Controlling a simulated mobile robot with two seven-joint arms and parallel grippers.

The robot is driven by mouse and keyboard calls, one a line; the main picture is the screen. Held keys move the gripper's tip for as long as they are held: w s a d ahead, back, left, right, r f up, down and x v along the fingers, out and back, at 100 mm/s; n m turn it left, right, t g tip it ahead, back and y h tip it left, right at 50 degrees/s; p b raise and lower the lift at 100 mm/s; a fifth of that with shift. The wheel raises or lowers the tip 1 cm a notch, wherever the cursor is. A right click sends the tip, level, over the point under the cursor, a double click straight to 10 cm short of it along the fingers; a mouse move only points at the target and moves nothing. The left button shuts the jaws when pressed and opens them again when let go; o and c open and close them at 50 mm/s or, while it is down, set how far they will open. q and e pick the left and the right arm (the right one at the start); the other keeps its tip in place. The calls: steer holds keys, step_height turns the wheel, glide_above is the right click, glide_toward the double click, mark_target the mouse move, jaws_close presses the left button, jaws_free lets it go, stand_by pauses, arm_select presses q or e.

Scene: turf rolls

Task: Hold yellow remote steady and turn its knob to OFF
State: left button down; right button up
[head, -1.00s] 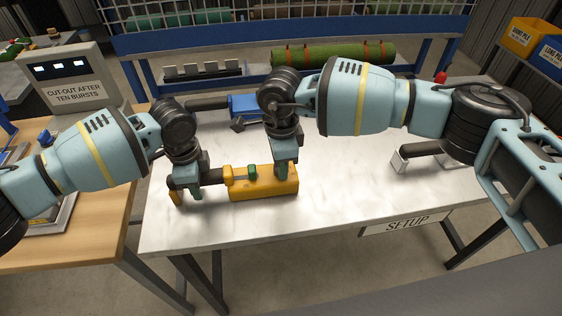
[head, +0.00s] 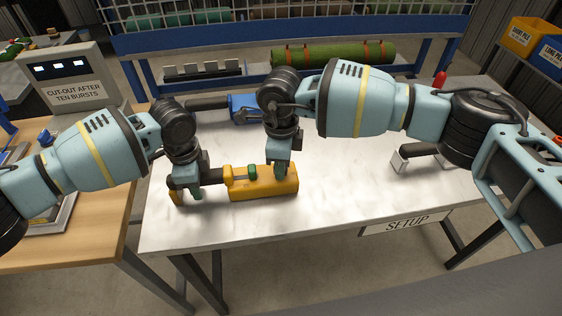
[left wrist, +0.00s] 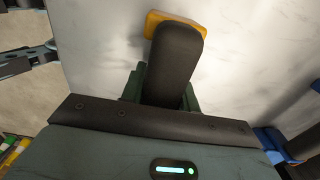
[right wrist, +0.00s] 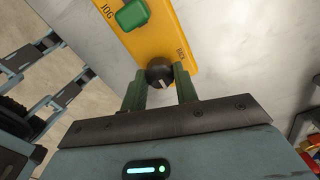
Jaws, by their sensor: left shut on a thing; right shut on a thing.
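The yellow remote (head: 264,189) lies on the white table, with a green button (head: 251,172) on top and a dark grip (head: 213,176) at its left. My left gripper (head: 183,186) is shut on the dark grip, which also shows in the left wrist view (left wrist: 175,65). My right gripper (head: 281,168) is over the right part of the remote, shut on its black knob (right wrist: 160,74). The knob sits between the fingers in the right wrist view and bears a pale pointer mark. "JOG" is printed by the green button; a label near the knob is too small to read surely.
The white table (head: 330,205) has free room around the remote. A blue tool with a black handle (head: 208,103) lies behind. Another black-handled tool (head: 420,149) lies at the right. A sign (head: 73,90) reads "CUT-OUT AFTER TEN BURSTS". A green turf roll (head: 335,54) is at the back.

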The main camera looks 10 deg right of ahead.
arm_select(q)
steer(key=shift+s+f, duration=0.2)
steer(key=shift+f, duration=0.2)
arm_select(e)
steer(key=shift+f, duration=0.1)
steer(key=o, duration=1)
step_height(320, 180, up, 12)
steer(key=shift+r, duration=0.1)
arm_select(q)
steer(key=c, duration=1.3)
jaws_free()
steer(key=o, duration=0.3)
steer(key=shift+w+r, duration=0.15)
steer(key=shift+o, duration=0.2)
steer(key=shift+r, duration=0.2)
